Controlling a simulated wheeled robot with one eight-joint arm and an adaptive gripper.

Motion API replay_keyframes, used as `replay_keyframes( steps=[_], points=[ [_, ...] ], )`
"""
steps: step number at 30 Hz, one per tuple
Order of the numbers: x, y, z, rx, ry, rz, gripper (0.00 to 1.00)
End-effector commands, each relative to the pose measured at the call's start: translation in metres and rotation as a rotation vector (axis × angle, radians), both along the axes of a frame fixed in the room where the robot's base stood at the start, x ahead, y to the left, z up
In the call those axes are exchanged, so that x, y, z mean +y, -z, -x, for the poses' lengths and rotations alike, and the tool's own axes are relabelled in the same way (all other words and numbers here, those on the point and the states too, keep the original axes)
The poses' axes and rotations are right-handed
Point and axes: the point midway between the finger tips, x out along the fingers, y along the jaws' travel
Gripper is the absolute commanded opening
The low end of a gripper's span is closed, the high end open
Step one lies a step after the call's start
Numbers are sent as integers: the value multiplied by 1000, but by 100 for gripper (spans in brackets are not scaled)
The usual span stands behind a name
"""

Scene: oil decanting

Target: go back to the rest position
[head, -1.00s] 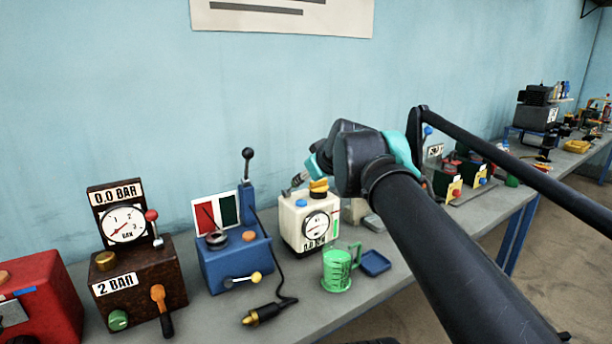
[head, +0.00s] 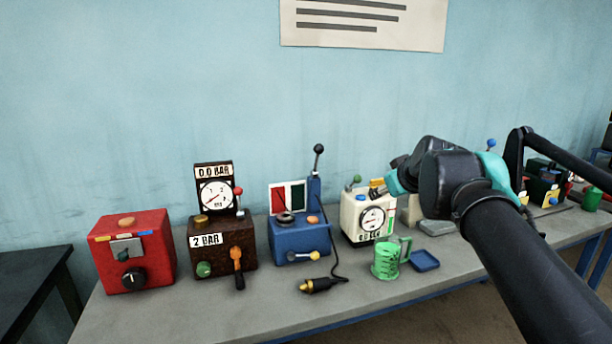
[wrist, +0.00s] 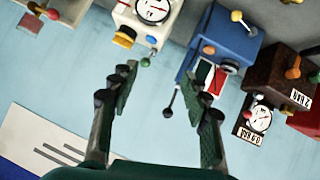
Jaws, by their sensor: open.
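My gripper (wrist: 160,95) is open and empty in the wrist view, with its two fingers wide apart. Behind it in that view are the wall, the cream dispenser and the blue box, upside down. In the head view my arm reaches in from the lower right, and its wrist end is near the cream dispenser (head: 367,219). The fingertips are hard to make out there. The green measuring jug (head: 386,262) stands upright on the bench in front of the dispenser, apart from my gripper. A small blue tray (head: 425,261) lies beside the jug.
The grey bench (head: 240,315) holds a red box (head: 150,245), a brown gauge box (head: 240,262), a blue lever box (head: 300,243) and a cable with a brass-tipped plug (head: 318,285). A dark table (head: 30,270) stands at left. The wall is behind; open air lies above the bench.

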Motion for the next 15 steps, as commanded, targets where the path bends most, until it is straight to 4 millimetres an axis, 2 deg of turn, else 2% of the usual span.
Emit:
replay_keyframes(
  steps=[2,8,15],
  points=[
    [0,0,0,0,0,0,47],
    [2,21,-3,34,5,-19,47],
    [5,56,-5,94,17,-48,47]
  ],
)
